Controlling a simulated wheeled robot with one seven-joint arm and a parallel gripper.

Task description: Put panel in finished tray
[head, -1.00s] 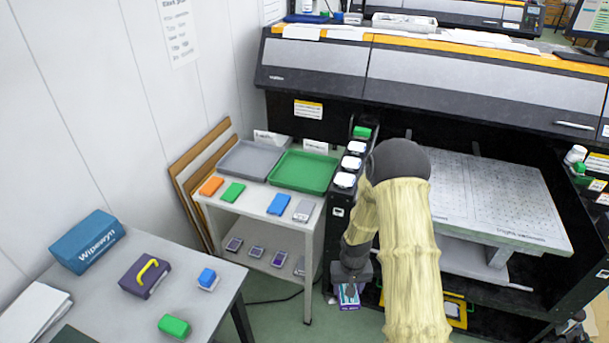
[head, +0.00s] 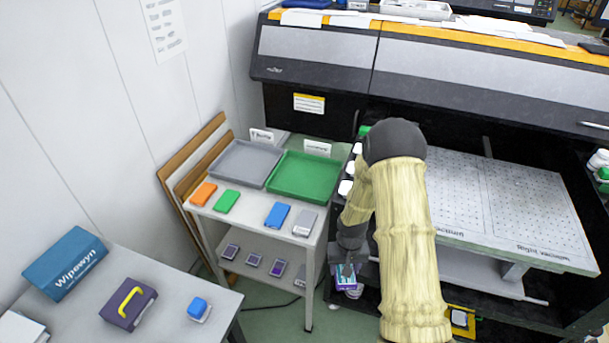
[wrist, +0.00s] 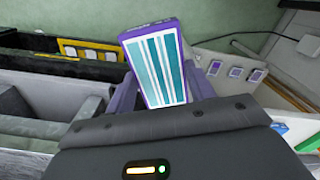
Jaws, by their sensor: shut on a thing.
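The panel (head: 345,281) is a small slab with a purple edge and a face of teal and white stripes. My gripper (head: 347,268) is shut on it and holds it low, just right of the white cart. In the wrist view the panel (wrist: 155,65) stands up between the purple fingers of my gripper (wrist: 163,92). A grey tray (head: 246,164) and a green tray (head: 306,178) lie side by side on the cart top, both empty. A small sign stands behind each, too small to read surely. My arm hides part of the printer beside the cart.
Orange, green, blue and grey blocks lie along the front of the cart top (head: 250,206). Several small panels lie on its lower shelf (head: 265,262). The printer bed (head: 500,205) is at the right. A table with a Wipewyn box (head: 72,262) stands at the lower left.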

